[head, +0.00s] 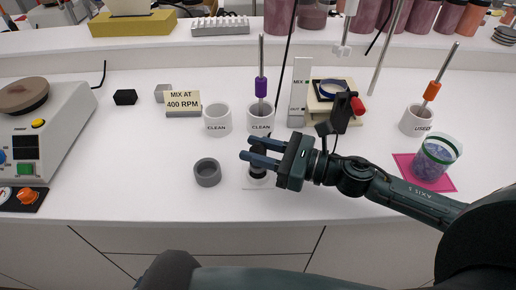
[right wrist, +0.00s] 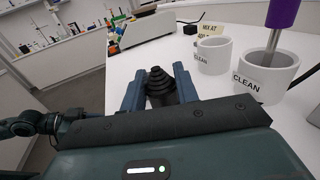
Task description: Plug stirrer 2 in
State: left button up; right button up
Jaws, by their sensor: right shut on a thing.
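My right gripper (head: 251,150) reaches in from the right over the front of the bench. It is shut on a black, stepped, cone-shaped piece that looks like a plug (right wrist: 159,86), which sits between the two blue fingers in the right wrist view. In the head view the fingers partly cover it, and its dark lower part shows just above a small pale plate (head: 249,184). I cannot tell whether it touches the plate. No readable "stirrer 2" label shows. My left gripper is out of view.
Behind the gripper stand two white CLEAN cups (head: 217,118), (head: 261,119); the right one holds a purple-handled rod (head: 261,87). A grey ring-shaped cup (head: 207,172) is to the left. A MIX switch panel (head: 299,93), USED cup (head: 416,121) and glass jar (head: 435,158) stand right.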

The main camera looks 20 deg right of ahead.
pick_arm(q)
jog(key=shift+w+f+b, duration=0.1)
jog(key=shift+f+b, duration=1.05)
jog(key=shift+b, duration=0.1)
pick_arm(e)
jog(key=shift+f, duration=1.35)
jog(key=o, duration=1.1)
jog(key=shift+c, duration=0.2)
jog(key=shift+s+d+f+b, duration=0.25)
jog(key=shift+d+b, duration=0.1)
jog(key=b+v, duration=0.2)
jog(key=v, duration=0.8)
jog(key=shift+s+r+b, duration=0.15)
jog(key=shift+r+b, duration=0.05)
jog(key=shift+b, duration=0.1)
jog(key=shift+v, duration=0.95)
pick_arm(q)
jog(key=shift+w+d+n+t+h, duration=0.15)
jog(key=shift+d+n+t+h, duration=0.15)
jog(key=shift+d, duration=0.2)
pick_arm(e)
jog(key=shift+d+r, duration=0.1)
jog(key=shift+d, duration=0.05)
